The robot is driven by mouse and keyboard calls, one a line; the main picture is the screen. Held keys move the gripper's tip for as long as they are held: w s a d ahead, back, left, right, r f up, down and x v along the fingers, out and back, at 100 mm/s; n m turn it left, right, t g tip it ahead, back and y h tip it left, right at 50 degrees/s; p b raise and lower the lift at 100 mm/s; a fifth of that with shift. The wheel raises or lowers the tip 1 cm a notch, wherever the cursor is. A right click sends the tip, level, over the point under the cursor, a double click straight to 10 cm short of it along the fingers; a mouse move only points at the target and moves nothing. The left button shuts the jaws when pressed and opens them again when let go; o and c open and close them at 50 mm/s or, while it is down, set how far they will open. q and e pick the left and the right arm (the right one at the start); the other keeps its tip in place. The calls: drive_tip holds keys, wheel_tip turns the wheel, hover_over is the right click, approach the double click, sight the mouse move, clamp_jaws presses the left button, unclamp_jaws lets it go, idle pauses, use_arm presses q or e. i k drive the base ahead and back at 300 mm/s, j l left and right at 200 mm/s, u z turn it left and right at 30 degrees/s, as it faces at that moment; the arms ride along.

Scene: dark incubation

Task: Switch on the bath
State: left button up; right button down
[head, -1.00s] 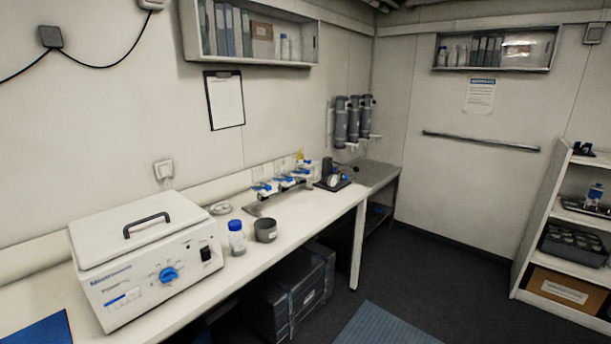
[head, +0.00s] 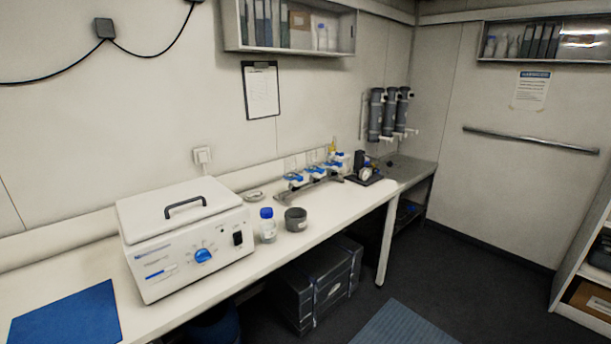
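The bath (head: 186,236) is a white box with a closed lid and a black handle (head: 185,206) on top. It stands on the left part of the white bench. Its front panel carries a blue dial (head: 203,256) and a black switch (head: 238,239) to the right of the dial. The switch's position is too small to tell. Neither of my grippers shows in the head view.
A blue-capped bottle (head: 268,226) and a dark grey pot (head: 296,219) stand right of the bath. A blue mat (head: 66,315) lies left of it. The white bench (head: 335,205) holds a valve manifold (head: 310,182) further back. A dark case (head: 318,285) sits underneath.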

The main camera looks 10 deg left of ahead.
sight(238, 237)
drive_tip(key=k+j+u, duration=0.2)
drive_tip(key=j, duration=0.2)
drive_tip(key=k+j+u, duration=0.2)
drive_tip(key=j, duration=0.25)
drive_tip(key=j+u, duration=0.25)
drive_tip(key=j, duration=0.15)
